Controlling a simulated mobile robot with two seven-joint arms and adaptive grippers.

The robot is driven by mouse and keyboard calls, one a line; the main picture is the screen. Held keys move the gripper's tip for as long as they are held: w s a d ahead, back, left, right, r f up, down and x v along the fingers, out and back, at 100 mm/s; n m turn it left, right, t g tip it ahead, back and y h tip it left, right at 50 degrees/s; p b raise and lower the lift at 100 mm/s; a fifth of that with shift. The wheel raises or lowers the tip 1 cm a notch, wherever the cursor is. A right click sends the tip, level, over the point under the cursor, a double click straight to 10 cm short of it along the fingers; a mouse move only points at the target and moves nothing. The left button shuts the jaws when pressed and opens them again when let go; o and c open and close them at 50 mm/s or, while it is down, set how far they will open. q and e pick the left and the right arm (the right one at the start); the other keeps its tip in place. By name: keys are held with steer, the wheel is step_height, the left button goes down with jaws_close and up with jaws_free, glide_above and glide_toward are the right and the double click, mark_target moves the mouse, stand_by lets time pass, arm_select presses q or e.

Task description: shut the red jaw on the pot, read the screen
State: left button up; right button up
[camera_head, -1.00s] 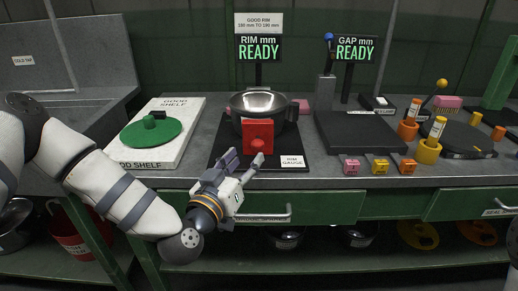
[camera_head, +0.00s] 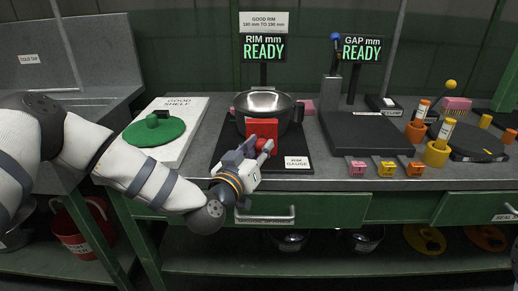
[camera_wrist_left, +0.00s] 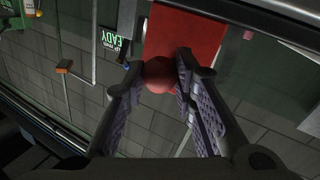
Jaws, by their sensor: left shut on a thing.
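A steel pot (camera_head: 268,108) stands on the black rim gauge plate (camera_head: 224,153). The red jaw (camera_head: 262,128) stands at the pot's near side. My left gripper (camera_head: 250,148) is at the jaw's front; in the left wrist view its fingers (camera_wrist_left: 172,75) are shut on the jaw's red round knob (camera_wrist_left: 158,74), with the red jaw face (camera_wrist_left: 190,28) beyond. Whether the jaw touches the pot wall is hidden. The rim screen (camera_head: 263,48) above reads "RIM mm READY". My right gripper does not show.
The gap screen (camera_head: 362,48) also reads "READY". On the left, a green lid (camera_head: 155,134) lies on the white good shelf (camera_head: 178,155). Pink, yellow and orange blocks (camera_head: 386,168) line the front edge at right.

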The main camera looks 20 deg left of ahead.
mark_target(259, 140)
arm_select(q)
steer(key=w, duration=0.2)
steer(key=w+a, duration=0.1)
steer(key=w, duration=0.1)
steer(key=shift+b, duration=0.4)
steer(key=o, duration=1)
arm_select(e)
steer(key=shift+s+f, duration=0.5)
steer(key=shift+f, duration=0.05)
arm_select(q)
steer(key=s+a, duration=0.1)
steer(key=s, duration=1.1)
steer(key=shift+a, duration=0.2)
